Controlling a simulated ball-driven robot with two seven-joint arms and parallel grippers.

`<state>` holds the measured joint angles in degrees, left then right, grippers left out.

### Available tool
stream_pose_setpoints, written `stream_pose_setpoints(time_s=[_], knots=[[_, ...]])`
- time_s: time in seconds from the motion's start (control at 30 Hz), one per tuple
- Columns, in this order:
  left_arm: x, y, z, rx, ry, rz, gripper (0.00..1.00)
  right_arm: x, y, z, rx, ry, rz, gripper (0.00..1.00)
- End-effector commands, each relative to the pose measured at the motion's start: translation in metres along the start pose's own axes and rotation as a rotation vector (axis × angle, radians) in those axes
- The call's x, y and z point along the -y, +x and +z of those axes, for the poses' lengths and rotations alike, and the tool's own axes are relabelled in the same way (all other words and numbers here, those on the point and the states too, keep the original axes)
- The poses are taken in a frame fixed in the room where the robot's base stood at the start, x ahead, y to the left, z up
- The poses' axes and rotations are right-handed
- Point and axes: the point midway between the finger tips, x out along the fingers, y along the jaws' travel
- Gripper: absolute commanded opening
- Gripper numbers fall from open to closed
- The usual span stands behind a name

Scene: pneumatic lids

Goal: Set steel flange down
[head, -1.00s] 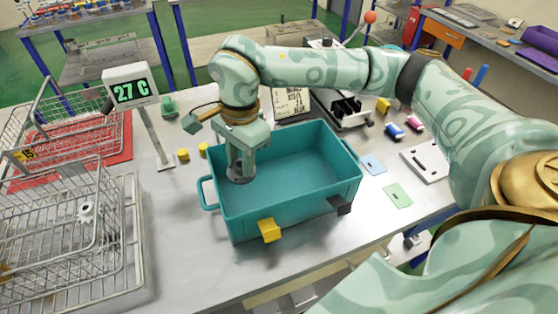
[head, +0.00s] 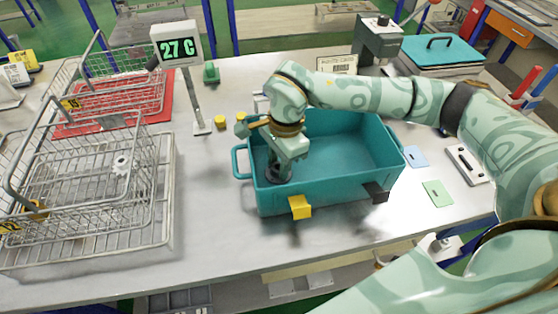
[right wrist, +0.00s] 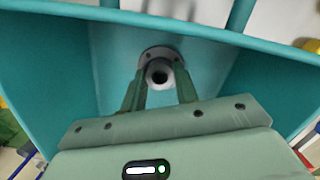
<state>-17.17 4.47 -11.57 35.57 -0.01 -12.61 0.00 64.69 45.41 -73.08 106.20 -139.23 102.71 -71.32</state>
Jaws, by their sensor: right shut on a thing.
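The steel flange (right wrist: 161,64), a grey disc with a round neck and dark bore, is between the fingers of my right gripper (right wrist: 160,88) in the right wrist view. The gripper is shut on it. In the head view, my right gripper (head: 280,165) points down inside the teal bin (head: 330,197), near its left end. The flange shows there as a dark grey disc (head: 278,177) low in the bin. I cannot tell whether it touches the bin floor. My left gripper is not in view.
Wire baskets (head: 75,205) stand left of the bin, with a small light-grey toothed part (head: 121,163) in one. The bin's right half is clear.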

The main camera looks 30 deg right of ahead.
Motion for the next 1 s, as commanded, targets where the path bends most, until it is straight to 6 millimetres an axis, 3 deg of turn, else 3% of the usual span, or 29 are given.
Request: stream_pose_setpoints(time_s=[0.03,0.1,0.47,0.8,1.0], knots=[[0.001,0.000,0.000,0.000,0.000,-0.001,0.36,0.000,0.001,0.000,0.000,0.000,0.000,0.35],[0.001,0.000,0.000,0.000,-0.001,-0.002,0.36,0.000,0.001,0.000,0.000,0.000,0.000,0.52],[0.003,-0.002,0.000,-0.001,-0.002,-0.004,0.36,0.000,-0.007,0.000,-0.001,0.001,-0.002,0.52],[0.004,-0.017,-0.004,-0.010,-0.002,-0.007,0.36,0.001,-0.082,0.000,-0.001,0.000,-0.006,0.52],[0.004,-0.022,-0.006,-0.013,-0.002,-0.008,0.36,0.001,-0.114,0.000,0.000,0.000,-0.003,0.52]])
